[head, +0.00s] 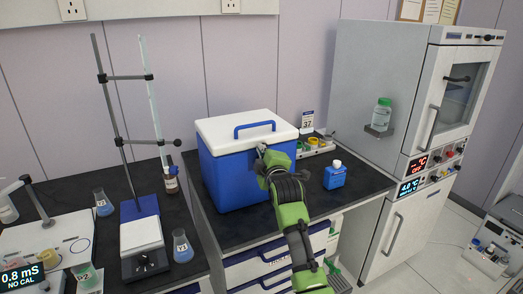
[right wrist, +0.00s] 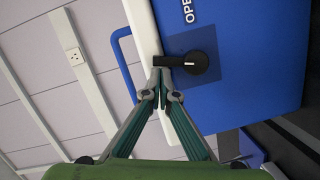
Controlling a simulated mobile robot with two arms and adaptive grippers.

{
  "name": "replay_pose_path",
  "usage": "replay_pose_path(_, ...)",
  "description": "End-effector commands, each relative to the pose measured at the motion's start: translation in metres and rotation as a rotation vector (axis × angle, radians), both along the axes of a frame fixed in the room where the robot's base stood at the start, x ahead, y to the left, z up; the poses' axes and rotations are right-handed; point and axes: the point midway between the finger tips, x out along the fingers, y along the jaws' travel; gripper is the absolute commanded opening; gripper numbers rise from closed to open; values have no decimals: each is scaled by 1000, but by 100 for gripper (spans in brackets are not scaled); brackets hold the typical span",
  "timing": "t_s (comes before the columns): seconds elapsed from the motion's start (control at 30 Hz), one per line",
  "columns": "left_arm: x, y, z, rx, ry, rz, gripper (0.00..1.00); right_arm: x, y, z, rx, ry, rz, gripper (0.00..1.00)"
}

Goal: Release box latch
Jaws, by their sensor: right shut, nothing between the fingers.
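The blue box (head: 225,180) with its white lid (head: 245,128) shut and a blue handle (head: 254,126) stands on the dark bench. In the right wrist view, the black latch (right wrist: 193,62) is on the blue front (right wrist: 232,90), on a darker blue plate. Its bar points towards the white lid edge (right wrist: 143,28), and letters reading "OPE" are beside it. My right gripper (head: 262,149) is at the box front, shut and empty. In the wrist view its fingertips (right wrist: 161,82) are at the latch bar; contact is unclear. My left gripper is out of view.
A blue bottle (head: 335,175) stands right of the box. A stand with glass tube (head: 148,75) is at left. A tall white cabinet (head: 385,100) bounds the right.

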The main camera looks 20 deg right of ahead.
Motion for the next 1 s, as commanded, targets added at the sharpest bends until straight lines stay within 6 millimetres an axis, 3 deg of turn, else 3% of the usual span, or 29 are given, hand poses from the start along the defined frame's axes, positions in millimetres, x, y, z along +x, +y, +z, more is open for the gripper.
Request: replay_pose_path(1.0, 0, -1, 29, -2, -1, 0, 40, 0, -12, 3, 215, 8, 0, 0)
